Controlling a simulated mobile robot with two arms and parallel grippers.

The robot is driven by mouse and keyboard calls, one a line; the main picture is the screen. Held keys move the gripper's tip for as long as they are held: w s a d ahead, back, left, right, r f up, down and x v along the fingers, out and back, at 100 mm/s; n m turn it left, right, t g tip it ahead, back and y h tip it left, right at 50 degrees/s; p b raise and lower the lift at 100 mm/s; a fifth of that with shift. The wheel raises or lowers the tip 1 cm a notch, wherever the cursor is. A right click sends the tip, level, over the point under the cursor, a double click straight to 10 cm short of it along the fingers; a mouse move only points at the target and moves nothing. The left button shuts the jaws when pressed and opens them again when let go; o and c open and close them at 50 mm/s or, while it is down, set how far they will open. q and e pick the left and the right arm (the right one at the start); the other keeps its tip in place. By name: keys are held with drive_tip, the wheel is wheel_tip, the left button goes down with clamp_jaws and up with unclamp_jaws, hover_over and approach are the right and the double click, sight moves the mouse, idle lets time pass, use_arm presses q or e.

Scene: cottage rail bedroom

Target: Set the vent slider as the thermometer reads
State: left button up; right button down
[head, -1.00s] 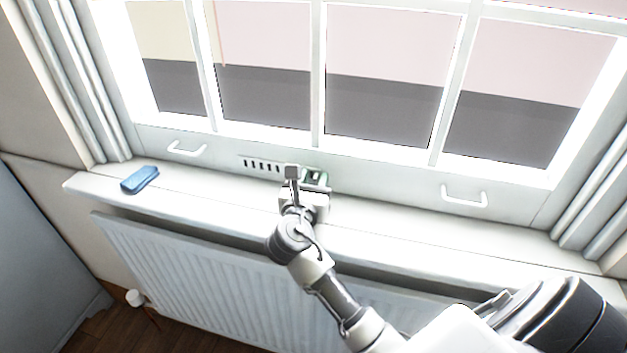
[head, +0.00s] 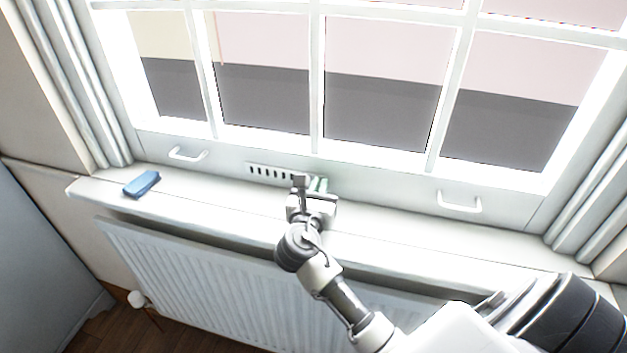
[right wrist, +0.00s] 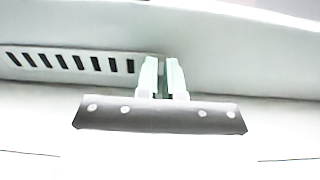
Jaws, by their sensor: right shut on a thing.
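The vent (head: 268,171) is a pale plate with a row of dark slots, low on the window frame above the sill. It also shows at the left in the right wrist view (right wrist: 70,62). My right gripper (head: 318,184) is at the vent's right end, its two pale greenish fingers close together in the right wrist view (right wrist: 163,78). It is shut on the vent slider, whose knob is mostly hidden between the fingers. The slots left of the fingers look open and dark. I see no thermometer in either view. My left gripper is not in view.
A blue block-like object (head: 142,184) lies at the left end of the white sill (head: 400,230). White handles (head: 187,154) and (head: 460,203) flank the vent. A radiator (head: 200,275) stands below the sill. Curtains hang at both sides.

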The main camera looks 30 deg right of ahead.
drive_tip(key=shift+d, duration=0.1)
drive_tip(key=c, duration=1.2)
unclamp_jaws()
drive_tip(key=shift+s+d, duration=0.1)
drive_tip(key=shift+s, duration=0.1)
drive_tip(key=shift+c, duration=0.2)
drive_tip(key=shift+s+a, duration=0.1)
drive_tip(key=shift+a, duration=0.2)
drive_tip(key=b+v, duration=0.1)
drive_tip(key=v, duration=0.9)
drive_tip(key=shift+s+a, duration=0.1)
drive_tip(key=shift+f, duration=0.1)
